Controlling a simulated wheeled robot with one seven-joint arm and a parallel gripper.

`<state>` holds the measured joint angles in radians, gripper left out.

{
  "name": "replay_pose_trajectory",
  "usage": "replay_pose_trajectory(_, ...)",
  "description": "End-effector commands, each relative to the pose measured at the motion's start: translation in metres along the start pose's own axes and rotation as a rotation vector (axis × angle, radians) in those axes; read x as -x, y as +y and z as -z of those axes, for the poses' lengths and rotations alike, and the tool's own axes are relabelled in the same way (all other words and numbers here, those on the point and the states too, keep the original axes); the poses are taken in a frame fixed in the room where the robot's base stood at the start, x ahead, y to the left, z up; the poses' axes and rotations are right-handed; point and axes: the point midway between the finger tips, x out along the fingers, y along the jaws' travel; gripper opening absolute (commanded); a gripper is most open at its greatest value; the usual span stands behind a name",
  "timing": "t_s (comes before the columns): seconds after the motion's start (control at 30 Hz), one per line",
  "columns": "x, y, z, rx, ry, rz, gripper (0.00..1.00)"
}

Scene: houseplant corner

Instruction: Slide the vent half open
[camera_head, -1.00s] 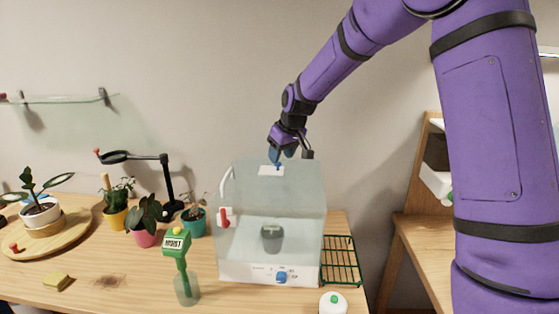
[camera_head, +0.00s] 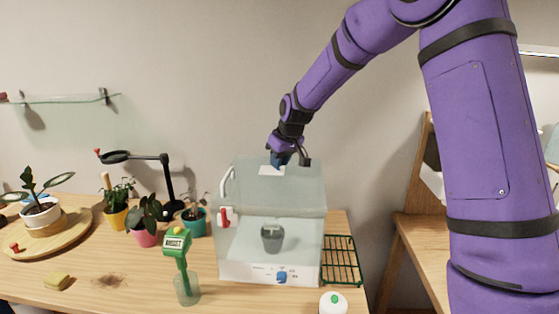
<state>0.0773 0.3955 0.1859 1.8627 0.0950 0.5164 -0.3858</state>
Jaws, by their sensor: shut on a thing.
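The clear propagator box (camera_head: 300,205) stands on the table with a white base and a blue knob (camera_head: 281,277) on its front. The vent, a white plate (camera_head: 266,171), lies on top of the box. My gripper (camera_head: 278,165) points down at the vent from above and is shut on a small part there. The fingers hide that part, so I cannot tell exactly how far the vent is open. A dark pot (camera_head: 272,238) stands inside the box. A red latch (camera_head: 225,217) and a white handle (camera_head: 226,181) are on the left side.
Potted plants (camera_head: 145,215) and a black lamp stand (camera_head: 168,180) are left of the box. A green moisture meter (camera_head: 178,245) stands in a glass in front. A green wire rack (camera_head: 341,260) is at the right.

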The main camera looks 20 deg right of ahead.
Motion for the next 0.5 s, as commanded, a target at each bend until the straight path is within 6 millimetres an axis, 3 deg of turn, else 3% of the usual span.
replay_pose_trajectory(0.3,0.009,0.024,-0.022,-0.003,-0.001,-0.001,0.0)
replay_pose_trajectory(0.5,0.009,0.024,-0.022,0.0,0.0,0.0,0.0)
